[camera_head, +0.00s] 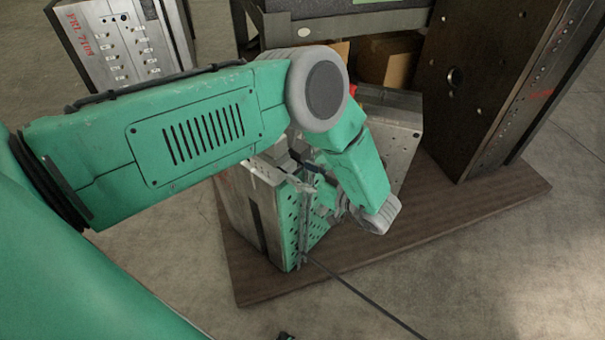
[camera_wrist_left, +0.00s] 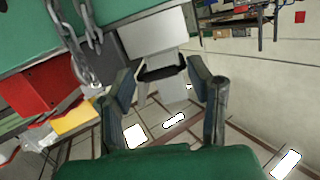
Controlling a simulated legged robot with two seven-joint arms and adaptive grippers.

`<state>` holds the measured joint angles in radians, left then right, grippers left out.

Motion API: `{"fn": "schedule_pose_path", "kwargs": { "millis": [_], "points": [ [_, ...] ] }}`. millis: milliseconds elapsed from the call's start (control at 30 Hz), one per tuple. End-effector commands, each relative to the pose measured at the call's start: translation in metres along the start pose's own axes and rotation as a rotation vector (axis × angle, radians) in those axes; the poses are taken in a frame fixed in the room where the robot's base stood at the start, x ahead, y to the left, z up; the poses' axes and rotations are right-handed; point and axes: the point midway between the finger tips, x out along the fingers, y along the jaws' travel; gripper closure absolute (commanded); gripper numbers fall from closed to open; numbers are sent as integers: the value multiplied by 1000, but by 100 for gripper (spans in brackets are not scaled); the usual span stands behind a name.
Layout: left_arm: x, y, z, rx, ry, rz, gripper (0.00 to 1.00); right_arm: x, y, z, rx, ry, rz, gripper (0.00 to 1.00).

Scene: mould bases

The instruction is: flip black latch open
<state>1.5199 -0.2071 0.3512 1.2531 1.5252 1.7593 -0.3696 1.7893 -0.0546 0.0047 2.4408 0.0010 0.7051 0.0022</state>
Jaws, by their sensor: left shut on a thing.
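The mould base (camera_head: 238,215) stands on a brown wooden board, with a green face full of holes. My left arm reaches in from the left and bends down in front of it. My left gripper (camera_head: 318,190) is at the upper part of the green face, partly hidden by my own wrist. In the left wrist view, its two dark fingers stand on either side of the black latch (camera_wrist_left: 163,70), and the gripper (camera_wrist_left: 162,76) is shut on it. The latch lies across a pale metal block. Its exact angle is hard to tell. My right gripper is not in view.
The brown board (camera_head: 385,240) has bare room at front right. A tall dark mould plate (camera_head: 480,85) stands at the right, and a grey metal block (camera_head: 400,120) behind my wrist. A marked mould base (camera_head: 120,45) stands at the back left. Chains (camera_wrist_left: 88,35) hang in the wrist view.

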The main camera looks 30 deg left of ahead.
Motion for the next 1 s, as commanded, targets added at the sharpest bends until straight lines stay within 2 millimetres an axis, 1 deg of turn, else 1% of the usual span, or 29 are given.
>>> {"fn": "schedule_pose_path", "kwargs": {
  "millis": [33, 233, 267, 300, 333, 600, 733, 867, 1000],
  "points": [
    [-3, 1, 3, 1, -8, 7, 82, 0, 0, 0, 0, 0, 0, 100],
    [-3, 1, 3, 2, -9, 7, 83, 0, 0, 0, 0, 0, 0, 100],
    [-3, 1, 3, 2, -9, 7, 50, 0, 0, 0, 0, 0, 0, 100],
    [-2, 1, 3, 2, -9, 7, 36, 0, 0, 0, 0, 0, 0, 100],
    [-2, 1, 3, 2, -8, 7, 34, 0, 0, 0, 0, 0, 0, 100],
    [-1, 0, 1, 0, -4, 3, 34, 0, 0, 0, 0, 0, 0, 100],
    [-8, 0, 1, 0, -3, 3, 34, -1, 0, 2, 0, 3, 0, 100],
    [-28, 0, 2, 0, -4, 6, 34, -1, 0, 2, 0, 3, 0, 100],
    [-59, 0, 2, 1, -5, 5, 34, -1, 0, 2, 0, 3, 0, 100]
  ]
}}
